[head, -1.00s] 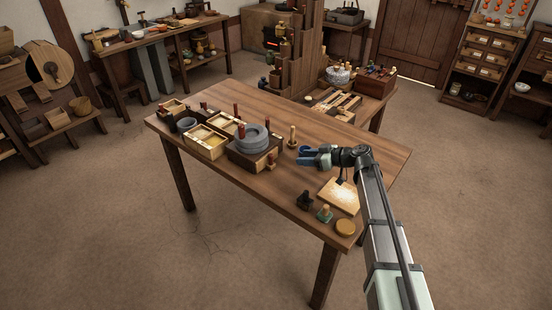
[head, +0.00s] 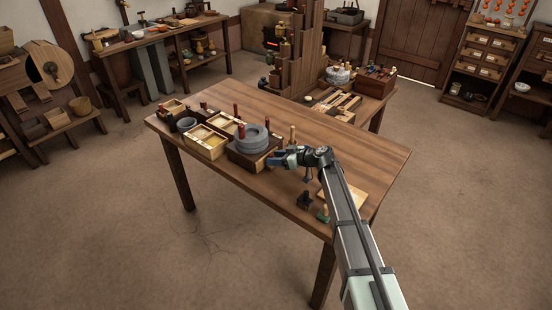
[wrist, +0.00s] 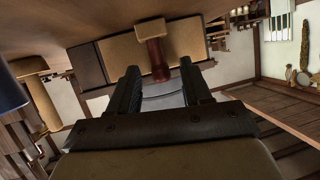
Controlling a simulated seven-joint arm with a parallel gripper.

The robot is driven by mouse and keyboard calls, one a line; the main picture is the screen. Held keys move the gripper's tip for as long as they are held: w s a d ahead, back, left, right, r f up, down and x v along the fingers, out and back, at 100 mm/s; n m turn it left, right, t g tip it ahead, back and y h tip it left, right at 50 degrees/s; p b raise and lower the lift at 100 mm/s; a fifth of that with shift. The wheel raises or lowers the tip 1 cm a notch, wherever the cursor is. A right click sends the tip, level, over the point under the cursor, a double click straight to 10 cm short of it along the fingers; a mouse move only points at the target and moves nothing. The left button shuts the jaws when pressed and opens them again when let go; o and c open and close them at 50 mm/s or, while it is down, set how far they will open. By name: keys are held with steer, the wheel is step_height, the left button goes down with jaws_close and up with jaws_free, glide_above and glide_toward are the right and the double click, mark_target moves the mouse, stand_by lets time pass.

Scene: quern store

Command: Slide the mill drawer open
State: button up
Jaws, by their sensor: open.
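The mill (head: 240,158) is a dark wooden box on the table, with round grey stones (head: 252,138) on top. In the head view my gripper (head: 275,159) is at its right side and hides most of that face. In the wrist view, a pale panel (wrist: 120,48), apparently the drawer front, shows ahead, with a reddish-brown pull with a pale end (wrist: 160,62) standing out from it. The fingers of my gripper (wrist: 160,70) are open, one on each side of the pull in the picture. I cannot tell whether they touch it.
Pale open boxes (head: 204,142) and a grey cup (head: 186,124) stand left of the mill. A wooden peg (head: 292,134) stands just behind my gripper. A pale board (head: 352,193), a dark piece (head: 304,198) and a green piece (head: 322,213) lie near the front right. The table's back right is clear.

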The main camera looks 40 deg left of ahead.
steer(key=shift+a+f, duration=0.1)
steer(key=shift+a, duration=0.1)
steer(key=shift+c, duration=0.3)
jaws_close()
stand_by(0.3)
